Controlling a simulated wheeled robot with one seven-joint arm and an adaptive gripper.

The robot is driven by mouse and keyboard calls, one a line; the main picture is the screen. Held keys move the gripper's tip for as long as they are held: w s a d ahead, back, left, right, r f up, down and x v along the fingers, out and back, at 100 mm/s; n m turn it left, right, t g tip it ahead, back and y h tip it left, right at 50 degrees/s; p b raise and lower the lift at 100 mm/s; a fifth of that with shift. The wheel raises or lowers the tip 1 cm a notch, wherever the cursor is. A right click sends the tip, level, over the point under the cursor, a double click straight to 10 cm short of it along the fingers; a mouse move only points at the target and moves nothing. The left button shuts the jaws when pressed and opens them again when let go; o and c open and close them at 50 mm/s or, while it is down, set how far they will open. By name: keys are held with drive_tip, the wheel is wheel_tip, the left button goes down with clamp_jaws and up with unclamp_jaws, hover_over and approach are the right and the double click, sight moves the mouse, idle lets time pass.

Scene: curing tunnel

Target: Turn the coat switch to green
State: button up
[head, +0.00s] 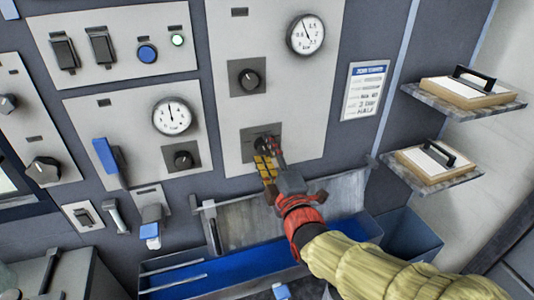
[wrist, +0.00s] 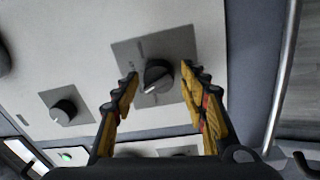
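A dark rotary switch (head: 263,143) sits on a grey square plate low on the right white panel, partly hidden by my gripper. In the wrist view the same kind of dark knob (wrist: 157,75) with a pale pointer mark shows between my fingers. My gripper (head: 268,162) has yellow and dark fingers, which are spread in the wrist view (wrist: 160,82), one on each side of the knob. Gaps seem to show on both sides, and I cannot tell whether either finger touches it. The markings around the knob are too small to read, so I see no green position.
Another knob (head: 249,78) and a gauge (head: 306,35) are above on the same panel. A left panel has a gauge (head: 172,116), a knob (head: 183,159) and a blue lever (head: 105,155). A blue-lined trough (head: 215,273) lies below. Shelves (head: 465,103) project at right.

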drive_tip(key=shift+o, duration=0.5)
drive_tip(key=shift+s, duration=0.1)
drive_tip(key=v, duration=1.1)
drive_tip(key=shift+s, duration=0.4)
drive_tip(key=shift+d, duration=0.15)
